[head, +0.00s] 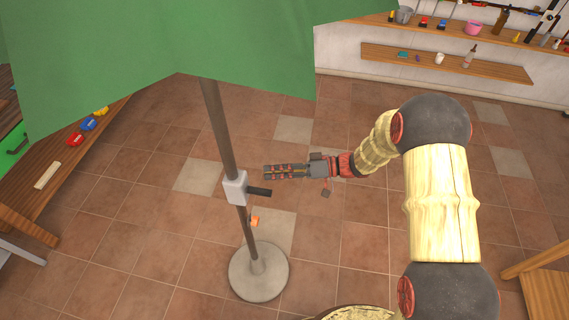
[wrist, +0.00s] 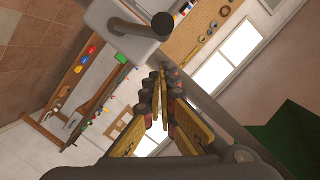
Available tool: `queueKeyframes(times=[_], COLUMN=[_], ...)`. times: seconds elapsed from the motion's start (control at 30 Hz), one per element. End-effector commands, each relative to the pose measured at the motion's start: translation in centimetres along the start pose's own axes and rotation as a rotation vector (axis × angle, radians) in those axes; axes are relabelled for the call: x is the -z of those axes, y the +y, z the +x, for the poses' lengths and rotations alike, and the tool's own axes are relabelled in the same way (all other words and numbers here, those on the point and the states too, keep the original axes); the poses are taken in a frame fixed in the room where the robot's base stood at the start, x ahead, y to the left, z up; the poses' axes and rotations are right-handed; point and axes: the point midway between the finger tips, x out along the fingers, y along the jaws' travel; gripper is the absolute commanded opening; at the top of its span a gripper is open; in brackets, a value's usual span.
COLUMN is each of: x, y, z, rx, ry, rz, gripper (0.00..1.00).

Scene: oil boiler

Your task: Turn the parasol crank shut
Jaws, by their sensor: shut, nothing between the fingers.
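The green parasol canopy (head: 170,45) spreads over the upper left of the head view on a grey pole (head: 217,125). A white crank housing (head: 235,187) sits on the pole, with a dark crank handle (head: 259,192) sticking out to the right. My gripper (head: 267,172) is shut and empty, just above and right of the handle and apparently apart from it. In the wrist view my gripper's fingertips (wrist: 160,72) are together, below the pale housing (wrist: 120,28) and its grey handle (wrist: 135,28). A bit of green canopy (wrist: 290,135) shows at the right.
The round grey parasol base (head: 258,272) stands on the tiled floor. A small orange thing (head: 254,221) shows beside the lower pole. A wooden workbench (head: 65,165) stands at the left, and wall shelves (head: 445,62) at the back. The floor around the pole is clear.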

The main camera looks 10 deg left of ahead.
Motion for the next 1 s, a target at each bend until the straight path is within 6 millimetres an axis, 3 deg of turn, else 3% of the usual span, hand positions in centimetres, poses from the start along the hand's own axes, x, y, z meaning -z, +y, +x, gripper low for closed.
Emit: queueKeyframes(times=[0.3,1.0], x=[-2.3,-2.3], y=[-0.1,0.1], z=[0.5,0.5], rx=[0.0,-0.001], ry=[0.0,0.0], rz=[-0.002,-0.006], gripper=[0.0,0.0])
